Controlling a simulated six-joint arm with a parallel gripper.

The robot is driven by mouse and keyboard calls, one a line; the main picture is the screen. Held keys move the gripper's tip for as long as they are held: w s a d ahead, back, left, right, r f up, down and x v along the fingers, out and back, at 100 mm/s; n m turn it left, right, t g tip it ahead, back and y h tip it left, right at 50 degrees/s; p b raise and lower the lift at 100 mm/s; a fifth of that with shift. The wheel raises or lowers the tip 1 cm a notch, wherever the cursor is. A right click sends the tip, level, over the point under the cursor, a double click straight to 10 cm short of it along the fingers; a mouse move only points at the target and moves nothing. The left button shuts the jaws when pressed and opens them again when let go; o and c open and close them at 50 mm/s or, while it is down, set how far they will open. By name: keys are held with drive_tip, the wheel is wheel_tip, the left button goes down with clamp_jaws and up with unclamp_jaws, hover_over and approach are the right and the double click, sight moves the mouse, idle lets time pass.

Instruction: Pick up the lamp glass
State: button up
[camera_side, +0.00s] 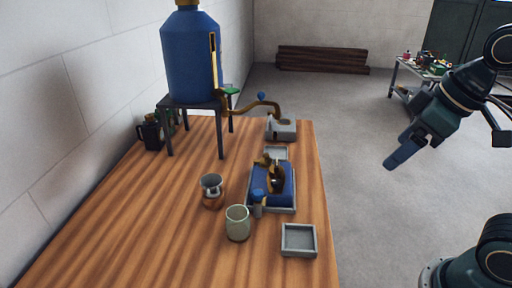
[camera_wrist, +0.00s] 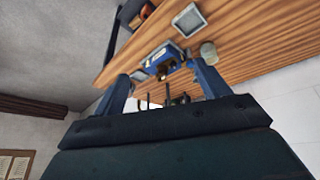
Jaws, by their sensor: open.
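The lamp glass appears to be the pale green, cup-like glass (camera_side: 237,224) standing upright on the wooden table, left of the small empty tray. In the wrist view it seems to be the grey-green rounded thing (camera_wrist: 209,53) near the right finger. My gripper (camera_side: 393,163) is in the air right of the table, well away from the glass. In the wrist view my gripper (camera_wrist: 160,72) has its two blue fingers spread, with nothing held between them.
A copper-and-grey vessel (camera_side: 213,192) stands just behind the glass. A blue-lined tray (camera_side: 288,208) with brass parts lies to its right, near the small empty tray (camera_side: 299,240). A blue tank (camera_side: 192,60) on a stand is farther back. The table's front left is clear.

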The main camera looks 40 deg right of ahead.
drive_tip(key=w+a+n+g, duration=0.2)
drive_tip(key=w+a+n, duration=0.2)
drive_tip(key=w+n, duration=0.3)
drive_tip(key=n+g+y, duration=0.1)
drive_tip(key=n+g, duration=0.3)
drive_tip(key=n, duration=0.9)
hover_over(239, 207)
drive_tip(key=s, duration=0.1)
wheel_tip(239, 207, down, 12)
drive_tip(key=shift+d, duration=0.15)
drive_tip(key=shift+f, duration=0.15)
drive_tip(key=shift+s+a+f, duration=0.1)
drive_tip(key=shift+a+f, duration=0.1)
drive_tip(key=shift+f, duration=1.2)
drive_tip(key=shift+s+a+f, duration=0.1)
drive_tip(key=shift+a+f, duration=0.1)
drive_tip(key=shift+f, duration=1.2)
drive_tip(key=shift+a+f, duration=0.2)
drive_tip(key=shift+f, duration=1.2)
drive_tip(key=shift+f, duration=0.1)
drive_tip(key=shift+s+a+f, duration=0.1)
drive_tip(key=shift+a+f, duration=0.05)
drive_tip(key=shift+f, duration=0.65)
drive_tip(key=shift+a+f, duration=0.2)
drive_tip(key=shift+f, duration=0.65)
drive_tip(key=shift+s+a+f, duration=0.1)
drive_tip(key=shift+a+f, duration=0.05)
drive_tip(key=shift+f, duration=0.65)
